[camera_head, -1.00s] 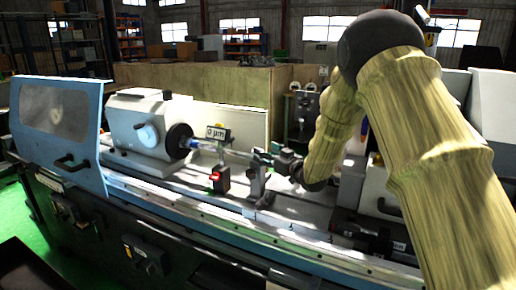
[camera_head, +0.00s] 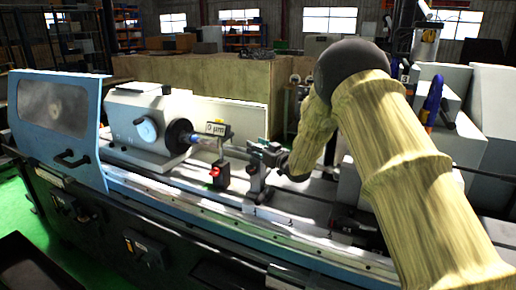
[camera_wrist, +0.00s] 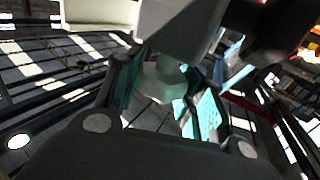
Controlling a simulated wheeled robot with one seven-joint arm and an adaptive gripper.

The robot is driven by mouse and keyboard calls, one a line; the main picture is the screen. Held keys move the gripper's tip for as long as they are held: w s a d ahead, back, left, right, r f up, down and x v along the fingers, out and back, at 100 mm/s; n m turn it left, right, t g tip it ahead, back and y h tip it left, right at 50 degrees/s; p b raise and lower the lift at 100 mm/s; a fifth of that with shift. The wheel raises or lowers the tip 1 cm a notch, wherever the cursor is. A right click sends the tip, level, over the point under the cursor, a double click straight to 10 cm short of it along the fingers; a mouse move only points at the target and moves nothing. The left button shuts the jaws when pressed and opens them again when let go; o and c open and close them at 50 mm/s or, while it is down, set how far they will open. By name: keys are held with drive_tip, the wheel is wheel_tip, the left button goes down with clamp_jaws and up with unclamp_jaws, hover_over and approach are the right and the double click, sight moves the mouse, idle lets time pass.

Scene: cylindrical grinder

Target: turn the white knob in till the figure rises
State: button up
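A pale, greenish-white knob (camera_wrist: 160,82) shows in the wrist view between my fingers, below a grey block. My gripper (camera_wrist: 166,105) has its two teal-padded fingers apart, one on each side of the knob. I cannot tell whether the pads touch it. In the head view my gripper (camera_head: 268,153) is at the small post (camera_head: 256,178) on the machine bed, and the knob is not distinguishable there. A small display (camera_head: 217,129) with black characters on white stands left of my gripper. It seems to read 0 µm, but is blurred.
A black-and-red device (camera_head: 215,174) stands below the display. A grey machine unit (camera_head: 450,125) stands right of my arm. The bed's front rail is clear.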

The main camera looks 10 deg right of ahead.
drive_tip(key=shift+d, duration=0.15)
drive_tip(key=shift+m+h+b, duration=0.3)
drive_tip(key=shift+h+b, duration=0.1)
drive_tip(key=shift+b, duration=0.25)
drive_tip(key=shift+s+f+m+t+h+b, duration=0.1)
drive_tip(key=shift+m+t+h+b, duration=0.6)
drive_tip(key=shift+h+b, duration=0.45)
drive_tip(key=m+h+b, duration=0.2)
drive_tip(key=h+b, duration=0.1)
drive_tip(key=shift+t, duration=0.4)
drive_tip(key=shift+r+m+h+b, duration=0.15)
drive_tip(key=shift+m+h+b, duration=0.5)
drive_tip(key=shift+h, duration=0.35)
drive_tip(key=shift+r+m+h+b, duration=0.15)
drive_tip(key=shift+m+h+b, duration=0.5)
drive_tip(key=shift+h, duration=0.3)
drive_tip(key=shift+r+h, duration=0.15)
drive_tip(key=shift+h, duration=0.15)
drive_tip(key=o, duration=0.8)
drive_tip(key=shift+o, duration=1.1)
drive_tip(key=shift+s, duration=0.15)
